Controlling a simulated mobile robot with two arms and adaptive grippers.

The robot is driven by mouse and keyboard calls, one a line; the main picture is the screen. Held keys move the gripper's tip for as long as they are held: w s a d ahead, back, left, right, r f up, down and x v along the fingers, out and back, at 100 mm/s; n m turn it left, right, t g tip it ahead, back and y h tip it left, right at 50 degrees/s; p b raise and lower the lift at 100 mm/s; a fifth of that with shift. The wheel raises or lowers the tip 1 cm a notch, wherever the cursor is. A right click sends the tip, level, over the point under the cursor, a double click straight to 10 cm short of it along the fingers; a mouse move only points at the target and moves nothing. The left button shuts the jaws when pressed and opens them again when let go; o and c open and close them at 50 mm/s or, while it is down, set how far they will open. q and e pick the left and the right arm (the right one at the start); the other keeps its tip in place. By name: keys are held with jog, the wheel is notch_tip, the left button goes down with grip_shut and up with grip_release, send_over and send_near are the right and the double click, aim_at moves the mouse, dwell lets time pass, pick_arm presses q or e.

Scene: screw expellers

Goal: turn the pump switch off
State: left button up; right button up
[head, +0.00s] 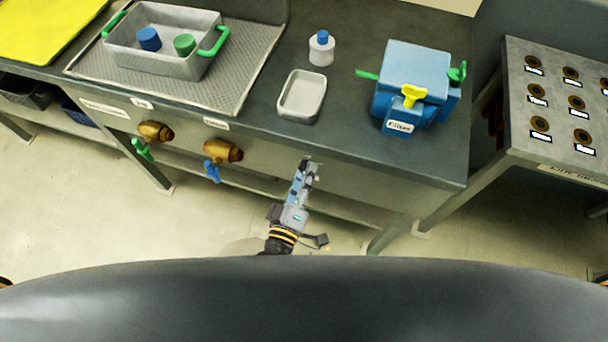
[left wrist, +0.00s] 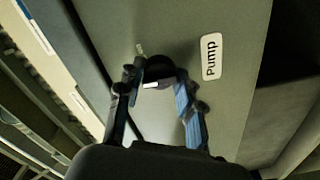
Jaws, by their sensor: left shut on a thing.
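The pump switch (left wrist: 160,72) shows in the left wrist view as a dark rounded piece on the grey front panel, beside the white "Pump" label (left wrist: 211,57). My left gripper (left wrist: 158,84) has one finger on each side of it and is shut on it. The fingers hide part of the switch, so I cannot tell its setting. In the head view my left gripper (head: 305,170) reaches up to the bench's front face, below the small grey tray, and covers the switch there. My right gripper is not in view.
Two brass valves, one with a green handle (head: 143,149) and one with a blue handle (head: 212,172), stick out of the bench front at left. A grey tray (head: 301,113), white bottle (head: 321,52) and blue filter box (head: 412,75) stand on top. A labelled rack (head: 530,150) is at right.

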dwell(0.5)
pick_arm(q)
jog(key=o, duration=1.2)
jog(key=v, duration=1.2)
jog(key=s+a+f+m+g+y, duration=0.1)
jog(key=s+a+f+m+g, duration=0.2)
jog(key=f, duration=0.9)
jog(key=a+f+m+g, duration=0.4)
jog(key=f, duration=0.8)
jog(key=s+a+f+m+g+y, duration=0.1)
jog(key=s+a+f+g, duration=0.2)
jog(key=s+a+f, duration=0.1)
jog(key=s+a+f+m+g+y, duration=0.1)
jog(key=s+a+f+g+y, duration=0.1)
jog(key=s+f, duration=0.4)
jog(key=s+a+f+m+g+y, duration=0.1)
jog(key=s+a+f+g, duration=0.3)
jog(key=s+a+f, duration=0.2)
jog(key=shift+s+a+m+y, duration=0.15)
jog(key=shift+s+a+m, duration=0.05)
jog(key=shift+s, duration=0.45)
jog(key=shift+s+a+m+y, duration=0.15)
jog(key=shift+s+a+m, duration=0.05)
jog(key=shift+s, duration=0.45)
